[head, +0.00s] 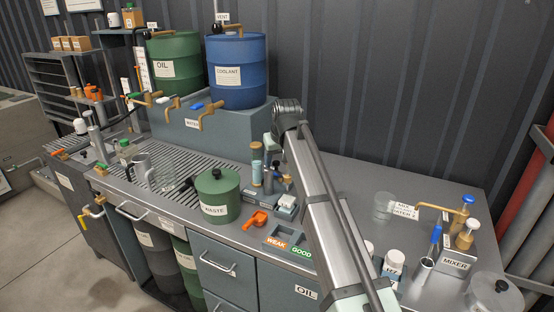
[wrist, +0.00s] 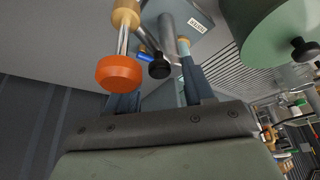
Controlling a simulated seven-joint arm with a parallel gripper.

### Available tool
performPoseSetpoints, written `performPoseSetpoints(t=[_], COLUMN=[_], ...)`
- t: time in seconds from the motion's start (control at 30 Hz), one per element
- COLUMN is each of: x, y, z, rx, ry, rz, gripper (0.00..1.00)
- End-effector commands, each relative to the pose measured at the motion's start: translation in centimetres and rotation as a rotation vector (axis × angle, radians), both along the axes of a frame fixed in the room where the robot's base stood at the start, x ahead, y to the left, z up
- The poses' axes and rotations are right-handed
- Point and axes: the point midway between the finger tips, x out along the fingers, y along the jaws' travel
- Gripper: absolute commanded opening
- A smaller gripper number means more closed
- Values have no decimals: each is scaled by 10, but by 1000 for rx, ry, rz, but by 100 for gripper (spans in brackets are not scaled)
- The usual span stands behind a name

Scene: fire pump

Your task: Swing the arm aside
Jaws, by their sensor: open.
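My arm (head: 325,225) reaches up from the bottom of the head view and bends at its raised wrist joint (head: 287,108). My gripper (head: 272,150) hangs behind it above the back middle of the bench, partly hidden by the arm. In the wrist view its two blue-grey fingers (wrist: 157,88) stand apart. An orange-capped part (wrist: 118,73) on a brass fitting shows beside the left finger. A black knob (wrist: 160,68) and a small blue handle (wrist: 143,57) show beyond the gap. I cannot tell whether any touches the fingers.
A green waste pot (head: 218,194) stands left of my arm; it fills the wrist view's upper right (wrist: 268,32). Green oil (head: 175,65) and blue coolant (head: 237,72) drums stand behind. A mixer (head: 455,262) with a brass arm (head: 438,207) stands right. The back right bench (head: 345,175) is clear.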

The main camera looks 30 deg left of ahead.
Motion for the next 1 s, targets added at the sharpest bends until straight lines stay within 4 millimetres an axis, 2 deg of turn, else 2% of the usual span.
performPoseSetpoints(t=[0.07, 0.57, 1.0], x=[0, 0, -1], y=[0, 0, 0], z=[0, 0, 0], rx=[0, 0, 0], ry=[0, 0, 0], rz=[0, 0, -8], gripper=[47, 0, 0])
